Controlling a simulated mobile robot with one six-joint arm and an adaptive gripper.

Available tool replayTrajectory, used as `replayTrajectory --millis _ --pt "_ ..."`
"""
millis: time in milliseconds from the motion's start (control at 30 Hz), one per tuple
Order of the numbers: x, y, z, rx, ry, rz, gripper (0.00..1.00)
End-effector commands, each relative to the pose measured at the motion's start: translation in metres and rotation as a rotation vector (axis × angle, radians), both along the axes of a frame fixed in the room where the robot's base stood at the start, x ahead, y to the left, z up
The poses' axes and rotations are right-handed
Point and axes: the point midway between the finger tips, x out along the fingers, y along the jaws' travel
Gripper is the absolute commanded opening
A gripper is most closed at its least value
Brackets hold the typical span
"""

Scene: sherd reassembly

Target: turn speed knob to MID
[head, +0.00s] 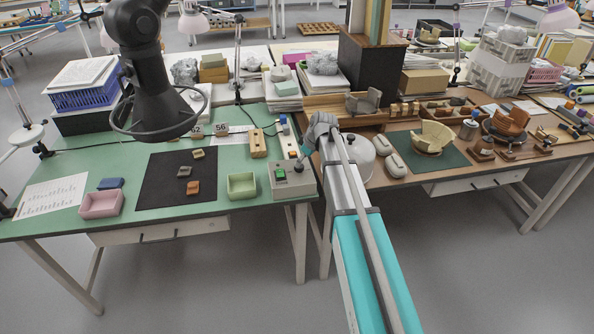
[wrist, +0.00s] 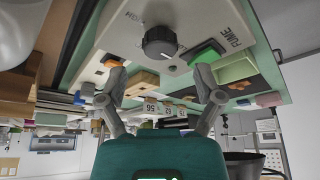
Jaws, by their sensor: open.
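A grey control box (head: 293,186) stands at the right front corner of the green table, with a green button (head: 280,174) and a dark knob (head: 299,168) on top. In the wrist view the round black knob (wrist: 160,42) with a pale pointer mark is large and near the top, with the green button (wrist: 208,52) beside it. Lettering there reads "FUME"; other lettering is partly legible, and I cannot make out MID. My gripper (wrist: 160,84) is open and empty. Its fingers lie to either side below the knob in the picture, apart from it.
A light green tray (head: 242,186) stands left of the box. Wooden blocks (head: 258,144) lie behind it. A black mat (head: 184,177) with several sherds lies further left, with a pink tray (head: 101,204) beyond. A white rounded lid-like object (head: 358,158) is close on the right.

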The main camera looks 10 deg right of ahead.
Motion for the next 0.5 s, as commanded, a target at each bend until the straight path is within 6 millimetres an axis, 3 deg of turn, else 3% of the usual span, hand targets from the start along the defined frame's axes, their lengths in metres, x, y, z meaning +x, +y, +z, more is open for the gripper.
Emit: replayTrajectory --millis 200,500 --pt "0.006 0.005 -0.021 0.000 0.000 0.001 0.85" --pt "0.010 0.011 -0.034 0.000 0.000 0.001 0.85"
